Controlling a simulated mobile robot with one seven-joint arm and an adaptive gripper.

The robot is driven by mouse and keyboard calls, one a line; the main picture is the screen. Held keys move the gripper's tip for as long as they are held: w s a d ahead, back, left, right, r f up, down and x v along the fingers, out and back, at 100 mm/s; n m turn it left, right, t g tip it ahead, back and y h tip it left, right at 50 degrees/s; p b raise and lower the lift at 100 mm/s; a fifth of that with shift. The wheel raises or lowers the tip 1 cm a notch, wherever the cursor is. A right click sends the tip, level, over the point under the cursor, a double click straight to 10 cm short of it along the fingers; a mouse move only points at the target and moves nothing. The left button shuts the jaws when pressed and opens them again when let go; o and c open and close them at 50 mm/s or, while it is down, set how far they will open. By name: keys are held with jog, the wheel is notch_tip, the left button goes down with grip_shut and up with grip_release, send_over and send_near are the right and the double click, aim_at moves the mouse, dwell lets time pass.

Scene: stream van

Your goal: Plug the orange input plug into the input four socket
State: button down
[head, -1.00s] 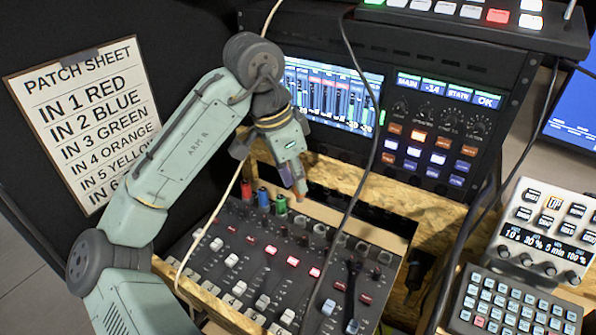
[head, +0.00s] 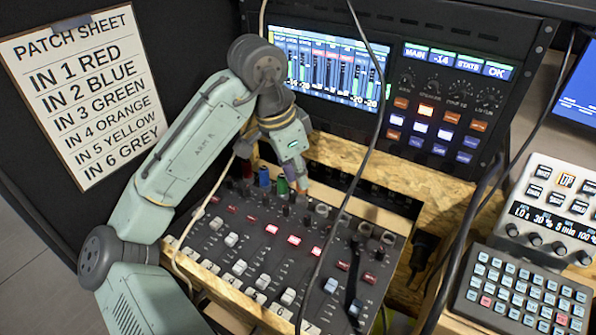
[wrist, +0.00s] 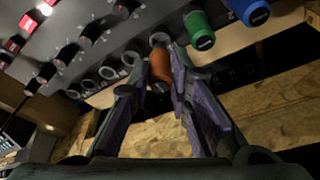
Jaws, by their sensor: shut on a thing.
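My gripper (wrist: 172,82) is shut on the orange input plug (wrist: 161,68), which sits between the fingertips in the wrist view. The plug's far end is at the jack row of the mixer, at the position beside the green plug (wrist: 201,32). The input four socket there is mostly hidden by the plug, with a pale ring (wrist: 159,39) showing at its end. I cannot tell how deep the plug sits. In the head view my gripper (head: 301,182) is low over the mixer's back edge, just right of the green plug (head: 282,185).
Blue (head: 264,177) and red (head: 247,169) plugs stand left of the green one. Empty sockets (head: 343,220) continue right. A dark cable (head: 377,120) hangs across the mixer. A wooden frame (head: 400,180) and rack stand behind. The patch sheet (head: 85,95) lists IN 4 ORANGE.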

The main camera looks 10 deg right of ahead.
aim_at(299, 190)
jog(key=shift+f+b, duration=0.35)
jog(key=shift+f, duration=0.45)
jog(key=shift+r+p, duration=0.15)
jog(key=shift+p, duration=0.15)
jog(key=shift+r+p, duration=0.35)
jog(key=shift+p, duration=0.15)
jog(key=shift+w+d+p, duration=0.15)
jog(key=shift+p, duration=0.2)
dwell(0.4)
jog(key=shift+f+b, duration=0.7)
jog(key=shift+f, duration=0.5)
jog(key=c, duration=1.4)
grip_release()
jog(key=shift+r, duration=0.1)
